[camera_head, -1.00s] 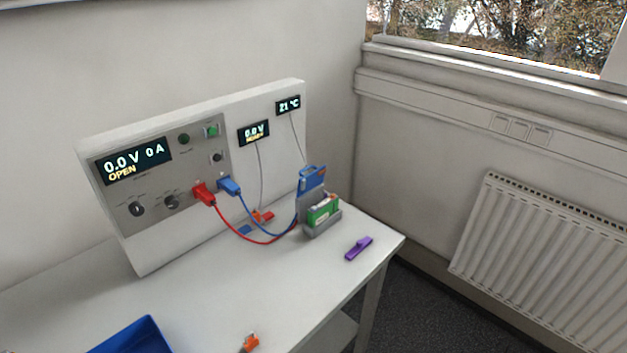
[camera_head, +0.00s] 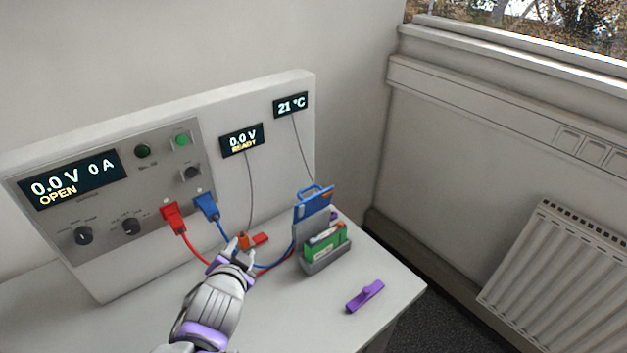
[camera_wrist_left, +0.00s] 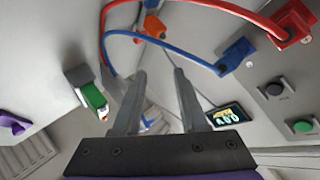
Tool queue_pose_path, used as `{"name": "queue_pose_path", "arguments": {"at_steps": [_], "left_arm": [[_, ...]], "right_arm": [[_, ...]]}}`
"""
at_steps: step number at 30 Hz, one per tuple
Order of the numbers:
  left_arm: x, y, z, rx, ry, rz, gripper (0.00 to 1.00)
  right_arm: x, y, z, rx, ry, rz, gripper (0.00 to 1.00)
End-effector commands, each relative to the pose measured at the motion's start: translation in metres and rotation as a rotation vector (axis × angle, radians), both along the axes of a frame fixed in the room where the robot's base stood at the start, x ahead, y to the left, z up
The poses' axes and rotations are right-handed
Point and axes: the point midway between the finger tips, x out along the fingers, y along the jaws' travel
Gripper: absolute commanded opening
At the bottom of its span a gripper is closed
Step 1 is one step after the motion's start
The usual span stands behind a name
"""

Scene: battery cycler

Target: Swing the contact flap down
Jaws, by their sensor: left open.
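The contact flap (camera_head: 313,204) is blue with a loop handle and stands raised at the back of a grey holder (camera_head: 328,262). A green battery cell pack (camera_head: 325,246) sits in the holder in front of the flap. My left gripper (camera_head: 238,250) is open and empty, left of the holder and apart from it. In the left wrist view the two fingers (camera_wrist_left: 158,95) stand apart with nothing between them, and the green battery (camera_wrist_left: 92,97) shows to their left. My right gripper is not in view.
A white cycler panel (camera_head: 255,190) stands behind, reading 0.0 V and OPEN. A red plug (camera_head: 173,217) and a blue plug (camera_head: 206,206) have cables running to the holder, near my gripper. A purple tool (camera_head: 365,296) lies on the white table (camera_head: 290,320).

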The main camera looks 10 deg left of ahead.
Motion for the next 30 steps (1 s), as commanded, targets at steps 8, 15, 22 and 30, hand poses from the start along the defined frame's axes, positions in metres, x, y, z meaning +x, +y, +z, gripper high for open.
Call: {"name": "queue_pose_path", "arguments": {"at_steps": [8, 15, 22, 30], "left_arm": [[0.104, 0.019, 0.086, 0.764, -0.364, -0.381, 0.42], [0.134, -0.011, 0.074, 1.338, -0.588, -0.832, 0.42], [0.125, -0.023, 0.038, 1.545, -0.701, -1.098, 0.42], [0.136, -0.039, 0.034, 1.567, -0.726, -1.142, 0.42]], "right_arm": [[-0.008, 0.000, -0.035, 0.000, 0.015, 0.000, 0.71], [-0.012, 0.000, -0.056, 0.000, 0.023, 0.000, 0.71], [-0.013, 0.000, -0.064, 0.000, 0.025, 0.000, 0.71], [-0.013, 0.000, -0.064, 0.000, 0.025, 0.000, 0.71]]}}
